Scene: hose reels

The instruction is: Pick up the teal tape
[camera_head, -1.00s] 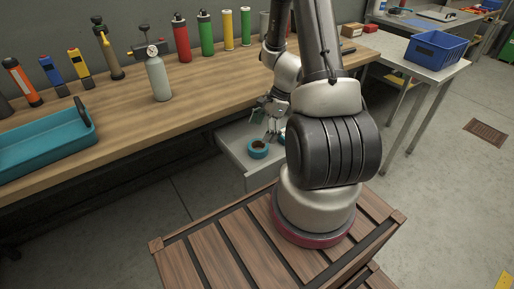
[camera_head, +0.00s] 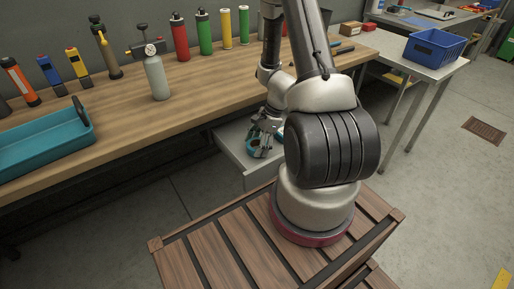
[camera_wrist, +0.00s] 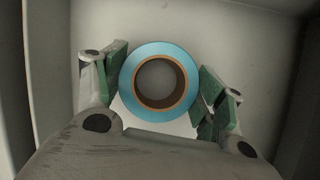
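The teal tape (camera_wrist: 160,55) is a ring roll with a brown core, lying flat in an open white drawer (camera_head: 229,152). In the wrist view my gripper (camera_wrist: 160,88) has its green-padded fingers apart, one on each side of the roll. The left pad looks close to or against the roll's edge; I cannot tell whether either pad presses on it. In the head view my gripper (camera_head: 261,149) is down in the drawer and hides part of the tape (camera_head: 251,143).
The drawer walls stand close around my gripper. The wooden workbench (camera_head: 215,85) above holds a teal tray (camera_head: 45,150), a grey bottle with a gauge (camera_head: 157,78) and several coloured canisters. A blue crate (camera_head: 435,46) sits on a side table at right.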

